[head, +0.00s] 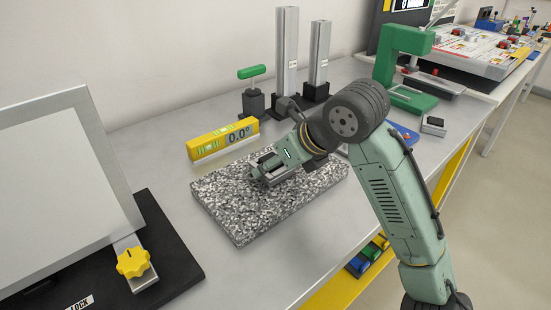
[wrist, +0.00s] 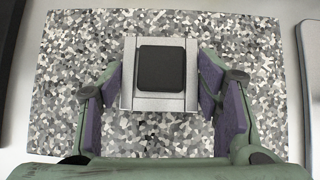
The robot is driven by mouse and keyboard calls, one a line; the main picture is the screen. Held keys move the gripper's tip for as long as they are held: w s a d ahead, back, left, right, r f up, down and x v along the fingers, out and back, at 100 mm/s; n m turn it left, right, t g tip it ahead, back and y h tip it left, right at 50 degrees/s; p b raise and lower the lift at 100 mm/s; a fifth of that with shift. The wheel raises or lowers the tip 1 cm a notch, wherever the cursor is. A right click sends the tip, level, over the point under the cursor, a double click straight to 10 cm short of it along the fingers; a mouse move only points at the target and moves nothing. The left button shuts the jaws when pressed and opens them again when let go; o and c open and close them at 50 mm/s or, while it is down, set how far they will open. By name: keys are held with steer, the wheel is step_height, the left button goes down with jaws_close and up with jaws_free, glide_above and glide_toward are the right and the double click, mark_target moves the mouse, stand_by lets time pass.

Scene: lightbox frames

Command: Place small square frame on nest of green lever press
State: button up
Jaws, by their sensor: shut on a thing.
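The small square frame (wrist: 160,103), silver with a dark square centre, is between the purple-padded fingers of my gripper (wrist: 161,90) in the wrist view. My gripper is shut on its left and right sides. In the head view, my gripper (head: 270,174) is low over the speckled granite plate (head: 240,215); whether the frame touches the plate is unclear. A green C-shaped stand with a flat base, apparently the green lever press (head: 408,42), stands at the back right, well apart from my gripper.
A yellow digital level (head: 223,139) lies behind the plate. A green-handled tool (head: 252,98) and two metal columns (head: 287,50) (head: 319,55) stand behind. A small grey block (head: 433,126) and blue tray (head: 403,133) lie right. A large panel (head: 60,170) stands left.

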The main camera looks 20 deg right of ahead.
steer(key=shift+f+b, duration=0.2)
steer(key=shift+b, duration=0.1)
steer(key=o, duration=1.3)
steer(key=shift+c, duration=0.2)
steer(key=shift+r, duration=0.2)
